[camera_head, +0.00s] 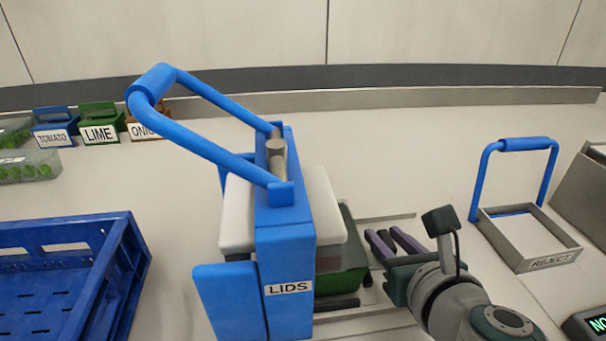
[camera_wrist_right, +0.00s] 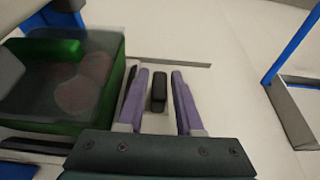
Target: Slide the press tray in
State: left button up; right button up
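The blue press (camera_head: 287,255) with its raised blue handle (camera_head: 205,92) and LIDS label stands in the middle of the head view. A green container (camera_head: 345,258) is partly under it and sticks out on the right. In the right wrist view this container (camera_wrist_right: 62,90) shows round reddish contents under a clear top. The dark press tray edge (camera_head: 337,303) shows beside the container; most of the tray is hidden. My right gripper (camera_head: 380,240) is right of the tray. Its purple fingers are open on both sides of a black knob (camera_wrist_right: 157,90), with gaps visible. My left gripper is not in view.
Pale rails (camera_head: 385,217) run along the counter beside the tray. A REJECT tray (camera_head: 545,262) with a blue handle stands right. A blue crate (camera_head: 125,245) is at left front. TOMATO, LIME (camera_head: 98,134) and ONION bins stand at back left. The counter behind the press is clear.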

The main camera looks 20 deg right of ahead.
jog(key=shift+b+x, duration=0.45)
jog(key=shift+x, duration=1.2)
jog(key=shift+c, duration=0.2)
grip_shut()
